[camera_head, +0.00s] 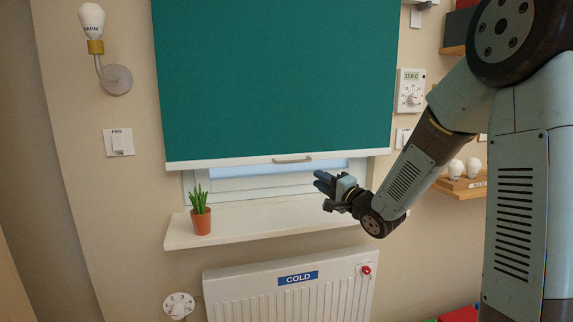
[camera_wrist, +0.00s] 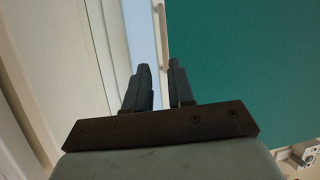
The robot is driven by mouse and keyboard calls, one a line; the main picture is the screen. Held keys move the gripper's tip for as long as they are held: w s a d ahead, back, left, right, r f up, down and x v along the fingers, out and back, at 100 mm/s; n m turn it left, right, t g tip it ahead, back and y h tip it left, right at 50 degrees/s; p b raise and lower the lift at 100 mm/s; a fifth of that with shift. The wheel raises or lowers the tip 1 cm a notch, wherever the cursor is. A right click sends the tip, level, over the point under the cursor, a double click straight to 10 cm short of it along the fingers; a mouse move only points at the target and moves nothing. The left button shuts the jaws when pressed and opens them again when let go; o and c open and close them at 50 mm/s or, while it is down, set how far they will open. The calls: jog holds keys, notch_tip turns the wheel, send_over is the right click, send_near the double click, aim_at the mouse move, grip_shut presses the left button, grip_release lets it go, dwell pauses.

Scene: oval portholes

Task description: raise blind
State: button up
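The blind (camera_head: 275,80) is a dark green sheet that covers most of the window, with a white bottom bar (camera_head: 225,161). A small grey handle (camera_head: 292,160) sits on the bar near its middle. A strip of the window (camera_head: 240,184) shows below the bar. My gripper (camera_head: 323,183) is below and to the right of the handle, apart from it, in front of the window strip. In the wrist view, my gripper (camera_wrist: 160,85) has its two fingers apart with nothing between them. The green blind (camera_wrist: 240,70) and the handle (camera_wrist: 161,20) show beyond the fingertips.
A potted plant (camera_head: 201,215) stands on the left of the white sill (camera_head: 260,221). A radiator (camera_head: 290,296) marked COLD is below. A wall lamp (camera_head: 95,40), a FAN switch (camera_head: 118,143) and a thermostat (camera_head: 410,91) flank the window. A bulb shelf (camera_head: 462,185) is behind my arm.

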jog(key=shift+y, duration=0.5)
jog(key=x, duration=1.4)
jog(key=shift+a, duration=0.1)
jog(key=shift+s, duration=0.1)
grip_shut()
